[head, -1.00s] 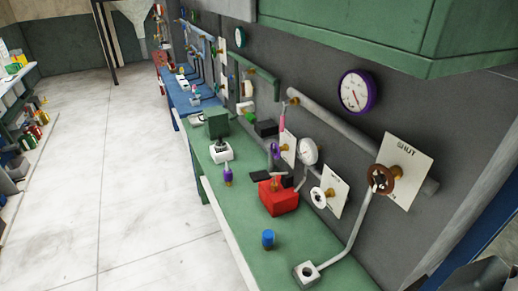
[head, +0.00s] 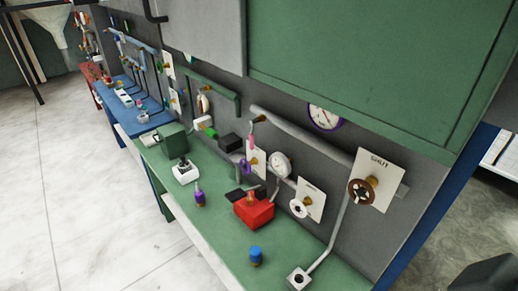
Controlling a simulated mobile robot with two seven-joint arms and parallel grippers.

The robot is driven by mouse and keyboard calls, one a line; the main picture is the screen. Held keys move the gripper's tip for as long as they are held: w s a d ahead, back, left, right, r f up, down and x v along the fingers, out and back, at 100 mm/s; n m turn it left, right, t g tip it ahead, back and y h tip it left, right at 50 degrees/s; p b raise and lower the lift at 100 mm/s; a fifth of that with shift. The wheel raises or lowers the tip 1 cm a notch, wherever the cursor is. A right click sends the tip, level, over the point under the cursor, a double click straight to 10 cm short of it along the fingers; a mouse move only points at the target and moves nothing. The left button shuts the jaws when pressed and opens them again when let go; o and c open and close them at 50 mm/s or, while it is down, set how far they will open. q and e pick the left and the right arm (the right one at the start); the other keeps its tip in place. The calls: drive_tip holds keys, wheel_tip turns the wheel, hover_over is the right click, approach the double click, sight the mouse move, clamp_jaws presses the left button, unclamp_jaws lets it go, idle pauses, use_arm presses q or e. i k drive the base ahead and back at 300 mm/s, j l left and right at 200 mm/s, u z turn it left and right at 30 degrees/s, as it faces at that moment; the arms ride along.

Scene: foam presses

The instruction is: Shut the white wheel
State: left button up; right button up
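The white wheel (head: 298,208) is a small handwheel in front of a white plate (head: 312,198) on the grey wall, above the green bench. It is to the right of a red box (head: 254,211) and below a round white gauge (head: 280,164). Writing on its plate is too small to read. Neither of my grippers shows in the head view, and nothing is seen touching the wheel.
A brown wheel (head: 361,191) on a plate marked SHUT (head: 381,176) is to the right. A purple wheel (head: 245,167) is to the left. The green bench (head: 215,240) carries a blue-capped item (head: 256,256). Open pale floor (head: 90,210) lies left.

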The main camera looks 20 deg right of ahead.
sight(300, 206)
drive_tip(key=i+j+z, duration=0.25)
drive_tip(key=j+z, duration=0.25)
drive_tip(key=i+j+z, duration=0.15)
drive_tip(key=j+z, duration=0.3)
drive_tip(key=i+j+z, duration=0.1)
drive_tip(key=j+z, duration=0.85)
drive_tip(key=k+j+z, duration=0.15)
drive_tip(key=j+z, duration=1)
drive_tip(key=j, duration=0.15)
drive_tip(key=k+j+z, duration=0.1)
drive_tip(key=j+z, duration=0.25)
drive_tip(key=k+j+z, duration=0.1)
drive_tip(key=j+z, duration=0.2)
drive_tip(key=k+j+z, duration=0.2)
drive_tip(key=j+z, duration=0.15)
drive_tip(key=k+j+z, duration=0.3)
drive_tip(key=i+j, duration=0.1)
